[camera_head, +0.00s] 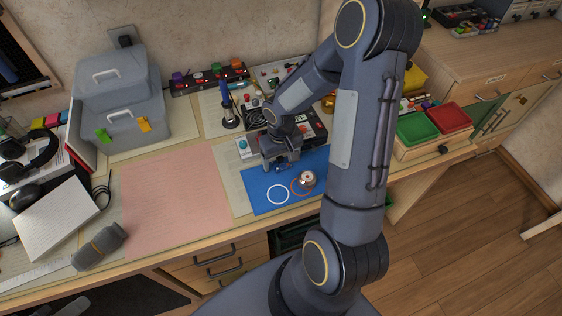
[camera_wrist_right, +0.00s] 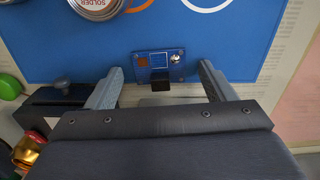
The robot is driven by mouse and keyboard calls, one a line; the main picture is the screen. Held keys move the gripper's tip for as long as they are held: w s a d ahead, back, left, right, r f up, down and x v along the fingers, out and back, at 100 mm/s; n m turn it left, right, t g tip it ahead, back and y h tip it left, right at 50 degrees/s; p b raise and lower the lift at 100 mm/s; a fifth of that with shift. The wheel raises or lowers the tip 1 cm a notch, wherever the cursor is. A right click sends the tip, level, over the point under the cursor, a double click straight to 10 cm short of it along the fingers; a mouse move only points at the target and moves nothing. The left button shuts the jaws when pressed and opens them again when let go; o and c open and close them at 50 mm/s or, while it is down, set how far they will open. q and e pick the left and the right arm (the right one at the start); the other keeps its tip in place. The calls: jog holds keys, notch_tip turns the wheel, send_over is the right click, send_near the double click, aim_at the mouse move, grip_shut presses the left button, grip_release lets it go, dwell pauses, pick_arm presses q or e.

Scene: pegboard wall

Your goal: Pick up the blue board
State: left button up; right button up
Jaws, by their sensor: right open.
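The blue board (camera_wrist_right: 160,64) is a small blue circuit board with metal parts, a copper spot and a black block at its near edge. In the right wrist view it lies flat on the larger, plain blue mat (camera_wrist_right: 60,45). My right gripper (camera_wrist_right: 161,72) is open, its two fingers apart on either side of the board, with a gap on each side. In the head view my right gripper (camera_head: 281,165) is low over the back of the blue mat (camera_head: 258,199), and I cannot make out the board there. I do not see my left gripper.
A solder tin (camera_head: 307,178) stands on the mat by the orange circle; a white circle is beside it. A black holder with a knob (camera_wrist_right: 58,96) is left of my fingers in the wrist view. A pink sheet (camera_head: 175,200) lies clear to the left. Green and red trays (camera_head: 417,128) stand right.

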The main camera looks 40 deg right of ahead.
jog(key=c, duration=1.1)
jog(key=shift+o, duration=0.2)
jog(key=shift+r, duration=0.1)
